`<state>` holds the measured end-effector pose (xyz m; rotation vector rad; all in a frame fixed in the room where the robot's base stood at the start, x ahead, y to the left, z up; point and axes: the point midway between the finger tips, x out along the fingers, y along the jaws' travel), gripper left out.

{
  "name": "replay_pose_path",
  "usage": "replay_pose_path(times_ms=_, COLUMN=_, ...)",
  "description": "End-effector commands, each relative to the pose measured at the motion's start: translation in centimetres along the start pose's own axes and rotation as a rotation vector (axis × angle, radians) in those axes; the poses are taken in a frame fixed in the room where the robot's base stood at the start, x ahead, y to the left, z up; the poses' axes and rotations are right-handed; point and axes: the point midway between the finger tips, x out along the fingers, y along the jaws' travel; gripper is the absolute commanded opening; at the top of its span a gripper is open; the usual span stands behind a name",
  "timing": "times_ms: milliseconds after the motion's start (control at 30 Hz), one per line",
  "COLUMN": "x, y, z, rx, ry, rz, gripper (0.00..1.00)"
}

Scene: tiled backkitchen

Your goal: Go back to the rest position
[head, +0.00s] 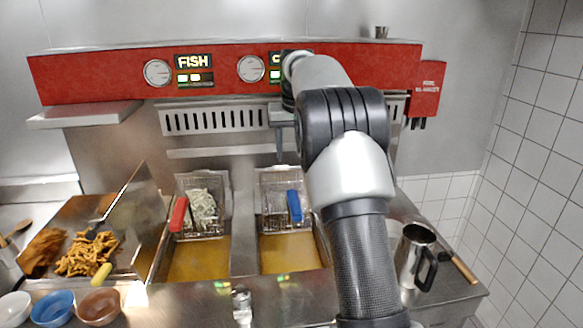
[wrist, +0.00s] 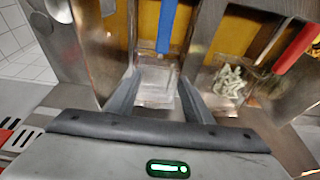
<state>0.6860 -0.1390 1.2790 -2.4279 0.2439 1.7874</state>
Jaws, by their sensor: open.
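My gripper (head: 280,152) hangs pointing down in front of the slotted back panel of the fryer, above the blue-handled basket. In the wrist view my gripper (wrist: 158,88) has its two fingers spread apart with nothing between them. The blue-handled fry basket (head: 275,203) hangs at the back of the right vat and looks empty; in the wrist view its blue handle (wrist: 168,25) shows beyond the fingers. The red-handled basket (head: 196,186) hangs over the left vat and holds pale fries (head: 202,203). The gripper appears clear of both baskets.
Golden oil fills both vats. A metal bin with browned fries (head: 90,252) stands at left, with several bowls (head: 52,308) in front. A steel jug (head: 414,258) stands at right. The red control panel (head: 120,75) runs behind the arm. A tiled wall bounds the right.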

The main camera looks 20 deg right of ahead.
Motion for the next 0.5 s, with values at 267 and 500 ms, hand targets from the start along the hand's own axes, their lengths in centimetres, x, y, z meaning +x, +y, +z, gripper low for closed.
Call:
replay_pose_path(times_ms=267, x=-5.8, y=0.0, z=-0.1, rx=0.0, ry=0.003, rz=0.0, gripper=0.46)
replay_pose_path(times_ms=500, x=-7.4, y=0.0, z=0.0, rx=0.0, ry=0.0, rz=0.0, gripper=0.46)
